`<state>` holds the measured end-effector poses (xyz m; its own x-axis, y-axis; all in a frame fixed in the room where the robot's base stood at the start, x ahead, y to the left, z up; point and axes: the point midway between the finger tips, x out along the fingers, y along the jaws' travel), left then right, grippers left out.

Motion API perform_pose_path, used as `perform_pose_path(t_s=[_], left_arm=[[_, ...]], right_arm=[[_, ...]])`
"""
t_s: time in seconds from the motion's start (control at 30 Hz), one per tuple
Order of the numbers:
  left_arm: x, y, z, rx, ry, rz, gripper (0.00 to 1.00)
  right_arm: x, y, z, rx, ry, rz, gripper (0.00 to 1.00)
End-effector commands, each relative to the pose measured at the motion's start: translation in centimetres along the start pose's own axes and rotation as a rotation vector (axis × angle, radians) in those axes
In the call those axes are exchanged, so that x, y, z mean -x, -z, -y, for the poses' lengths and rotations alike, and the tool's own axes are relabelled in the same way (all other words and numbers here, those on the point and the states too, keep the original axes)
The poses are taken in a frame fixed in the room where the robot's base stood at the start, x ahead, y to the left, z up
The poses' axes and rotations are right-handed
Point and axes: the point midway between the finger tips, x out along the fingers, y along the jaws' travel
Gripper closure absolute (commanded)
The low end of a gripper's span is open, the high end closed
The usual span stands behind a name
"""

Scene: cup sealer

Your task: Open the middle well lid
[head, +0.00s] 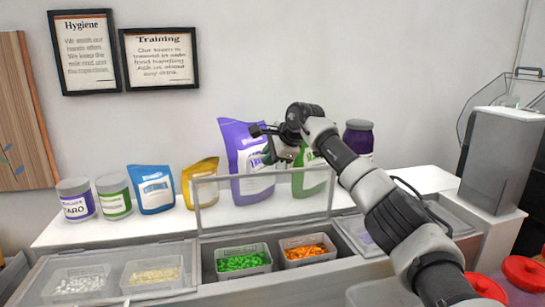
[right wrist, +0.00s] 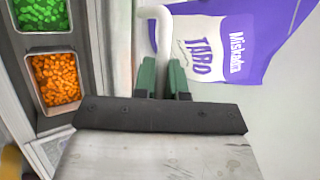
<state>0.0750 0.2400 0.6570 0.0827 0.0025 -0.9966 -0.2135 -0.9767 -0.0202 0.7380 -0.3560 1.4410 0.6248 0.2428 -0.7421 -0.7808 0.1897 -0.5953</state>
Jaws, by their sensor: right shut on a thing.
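The middle well lid (head: 235,208) is a clear, framed panel standing nearly upright at the back edge of its well in the head view. Below it, the open well shows green pieces (head: 242,262) and orange pieces (head: 305,252) in two tubs. My right gripper (head: 270,155) is above the lid's top edge, in front of the purple pouch. In the right wrist view its green fingers (right wrist: 163,80) are shut on a white curved handle (right wrist: 163,30). The handle's lower end is hidden between the fingers. My left gripper is not in view.
Pouches and jars line the back shelf, including a purple pouch (head: 240,150) close behind the lid and a blue pouch (head: 152,190). The left well lid (head: 120,255) lies closed over two tubs. A grey machine (head: 495,160) stands at the right, near red lids (head: 522,272).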

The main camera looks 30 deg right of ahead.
Motion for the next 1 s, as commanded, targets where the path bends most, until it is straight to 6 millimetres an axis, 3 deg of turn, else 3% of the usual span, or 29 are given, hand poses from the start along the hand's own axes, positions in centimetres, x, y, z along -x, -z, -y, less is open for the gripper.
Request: perform_pose_path(t_s=[0.83, 0.87, 1.0], left_arm=[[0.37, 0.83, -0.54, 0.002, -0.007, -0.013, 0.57], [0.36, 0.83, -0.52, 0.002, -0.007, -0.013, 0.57], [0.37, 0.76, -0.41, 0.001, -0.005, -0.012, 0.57]], right_arm=[[-1.01, 0.4, 0.76, -0.028, -0.057, 0.0, 1.0], [-1.01, 0.4, 0.76, -0.028, -0.057, 0.0, 0.87], [-0.94, 0.37, 0.81, -0.026, -0.056, 0.0, 0.66]])
